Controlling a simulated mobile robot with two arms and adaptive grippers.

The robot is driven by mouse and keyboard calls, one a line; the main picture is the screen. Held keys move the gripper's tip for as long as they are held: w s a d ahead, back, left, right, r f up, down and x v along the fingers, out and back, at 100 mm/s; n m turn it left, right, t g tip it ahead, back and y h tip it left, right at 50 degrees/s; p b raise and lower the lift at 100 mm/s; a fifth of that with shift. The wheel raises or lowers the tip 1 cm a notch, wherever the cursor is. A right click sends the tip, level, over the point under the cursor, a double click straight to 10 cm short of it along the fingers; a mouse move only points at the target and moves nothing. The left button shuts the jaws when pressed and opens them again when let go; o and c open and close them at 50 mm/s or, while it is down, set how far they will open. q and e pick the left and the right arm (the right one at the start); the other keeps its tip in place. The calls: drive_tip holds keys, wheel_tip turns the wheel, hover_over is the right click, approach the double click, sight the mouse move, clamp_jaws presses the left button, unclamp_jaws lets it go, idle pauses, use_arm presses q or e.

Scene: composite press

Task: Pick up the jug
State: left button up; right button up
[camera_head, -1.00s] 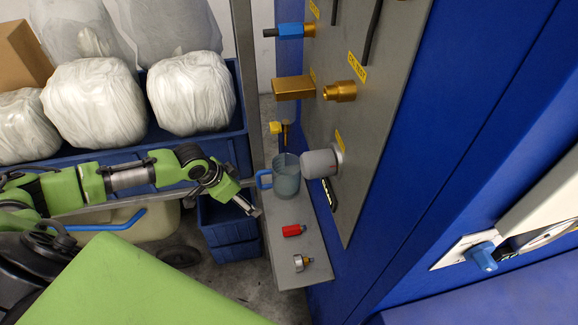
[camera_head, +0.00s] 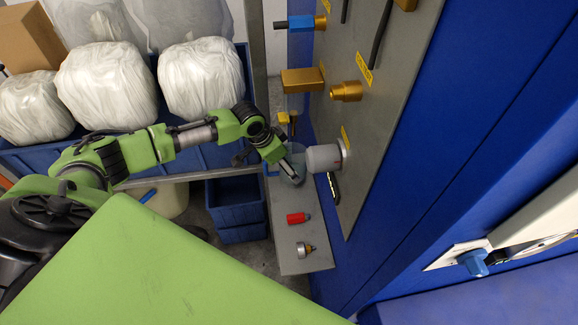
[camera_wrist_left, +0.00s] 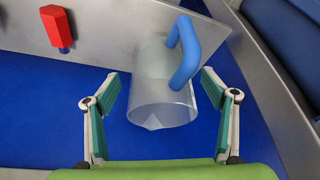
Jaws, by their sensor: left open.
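The jug is a clear grey, see-through vessel with a blue handle. In the head view the jug (camera_head: 297,178) stands on the grey shelf (camera_head: 290,240) by the panel, partly covered by my left gripper. My left gripper (camera_head: 288,168) is over the jug there. In the left wrist view the jug (camera_wrist_left: 158,98) lies between the two spread fingers of my left gripper (camera_wrist_left: 160,77), its open rim towards me. The blue handle (camera_wrist_left: 184,52) is on the upper right, near the right finger. The gripper is open, with gaps on both sides of the jug. My right gripper is not seen.
A grey round knob (camera_head: 322,158) juts from the panel close beside the jug. A red piece (camera_head: 298,218) and a small metal fitting (camera_head: 305,249) stand on the shelf's near part. Blue bins (camera_head: 236,203) are left of the shelf.

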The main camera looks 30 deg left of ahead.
use_arm(q)
drive_tip(key=shift+w+d+f, duration=0.1)
drive_tip(key=shift+w+d, duration=0.25)
drive_tip(key=shift+w, duration=0.15)
drive_tip(key=shift+w+f+p, duration=0.1)
drive_tip(key=shift+f+p, duration=0.2)
drive_tip(key=shift+f, duration=0.2)
drive_tip(key=c, duration=1.3)
drive_tip(key=shift+o, duration=0.2)
drive_tip(key=shift+r, duration=0.1)
